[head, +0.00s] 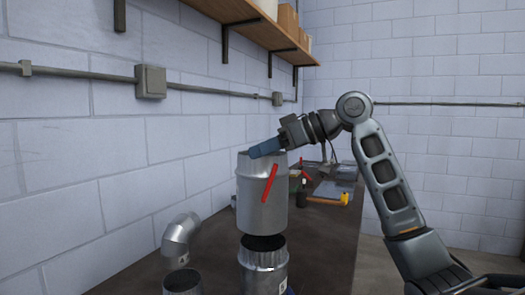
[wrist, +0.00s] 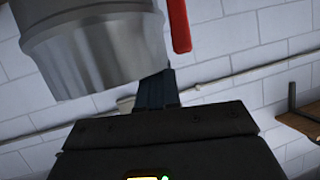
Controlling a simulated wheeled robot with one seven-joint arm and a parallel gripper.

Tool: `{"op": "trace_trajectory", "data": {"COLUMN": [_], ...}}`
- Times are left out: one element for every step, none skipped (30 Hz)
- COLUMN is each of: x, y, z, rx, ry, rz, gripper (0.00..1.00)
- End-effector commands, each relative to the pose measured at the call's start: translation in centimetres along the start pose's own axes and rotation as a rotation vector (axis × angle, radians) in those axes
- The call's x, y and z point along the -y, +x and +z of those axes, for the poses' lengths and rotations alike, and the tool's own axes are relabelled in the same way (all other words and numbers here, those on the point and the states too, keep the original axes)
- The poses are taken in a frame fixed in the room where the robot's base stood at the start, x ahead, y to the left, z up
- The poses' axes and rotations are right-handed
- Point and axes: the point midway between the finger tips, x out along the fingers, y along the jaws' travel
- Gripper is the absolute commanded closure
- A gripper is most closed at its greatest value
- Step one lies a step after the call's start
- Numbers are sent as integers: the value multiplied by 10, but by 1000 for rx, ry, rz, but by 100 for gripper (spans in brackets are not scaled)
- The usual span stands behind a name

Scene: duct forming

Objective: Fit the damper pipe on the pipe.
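The damper pipe (head: 255,210) is a grey metal cylinder with a red handle (head: 270,184) on its side. It hangs roughly upright above the pipe (head: 263,272), whose crimped top and dark opening show below it with a gap between. My gripper (head: 257,151) is at the damper pipe's upper rim and appears shut on it. In the wrist view the damper pipe (wrist: 90,45) fills the upper left, with the red handle beside it. One dark finger (wrist: 157,90) meets its rim; the other finger is hidden.
An elbow pipe (head: 179,238) and a short round pipe (head: 183,283) stand left on the dark bench (head: 328,245). A yellow-headed tool (head: 344,199) and other items lie at the back right. A wall conduit (head: 105,75) and a shelf (head: 250,22) are above.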

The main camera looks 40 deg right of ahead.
Motion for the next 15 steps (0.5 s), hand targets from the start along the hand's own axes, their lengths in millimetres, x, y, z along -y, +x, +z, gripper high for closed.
{"op": "trace_trajectory", "data": {"x": [0,0,0,-1,-1,-1,-1,-1,-2,-2,-2,-2,-2,-3,-3], "y": [1,1,2,3,3,4,5,6,7,8,9,10,11,12,13], "z": [2,3,5,6,8,10,12,14,16,18,20,23,25,27,30], "rx": [-1,-1,-1,-1,-1,-1,-1,-1,-1,-1,-1,-1,-1,-1,-1], "ry": [-1,-1,-1,-1,-1,-1,-1,-1,-1,-1,-1,-1,-1,-1,-1], "rz": [0,0,0,0,0,0,0,0,0,0,0,0,0,0,0], "gripper": [100,100,100,100,100,100,100,100,100,100,100,100,100,100,100]}}
